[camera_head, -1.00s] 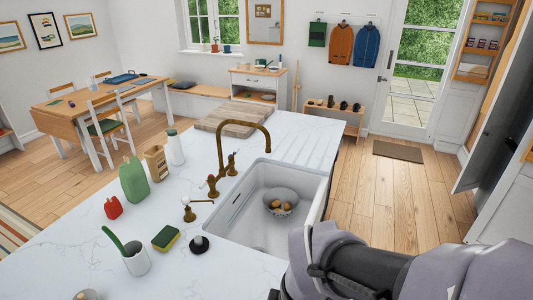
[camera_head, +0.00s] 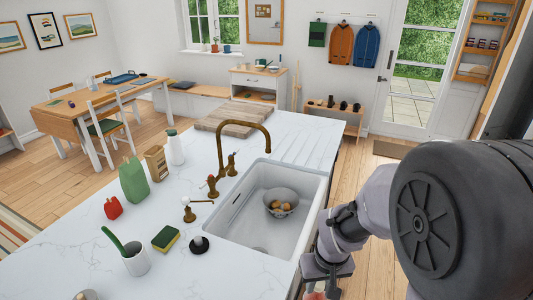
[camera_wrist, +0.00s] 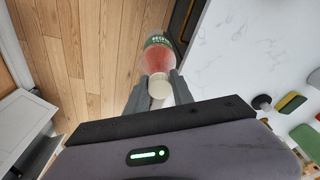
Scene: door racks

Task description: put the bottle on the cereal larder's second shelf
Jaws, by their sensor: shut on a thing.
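My gripper (camera_wrist: 154,92) is shut on a bottle (camera_wrist: 157,56) with a green label, reddish contents and a pale cap. The jaws hold it at the cap end, and its body points away from the wrist. In the head view my gripper (camera_head: 322,284) is low, beside the right edge of the counter, and only a bit of the reddish bottle shows at the bottom edge. A wooden door rack (camera_head: 488,44) with several stocked shelves shows at the upper right. I cannot tell whether it belongs to the cereal larder. My arm hides much of the right side.
The white counter (camera_head: 85,235) has a sink (camera_head: 250,222) with a bowl (camera_head: 281,200) in it, a brass tap (camera_head: 221,150), a sponge (camera_head: 166,239) and a green container (camera_head: 133,181). Wooden floor (camera_head: 347,165) lies open to the right of the counter.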

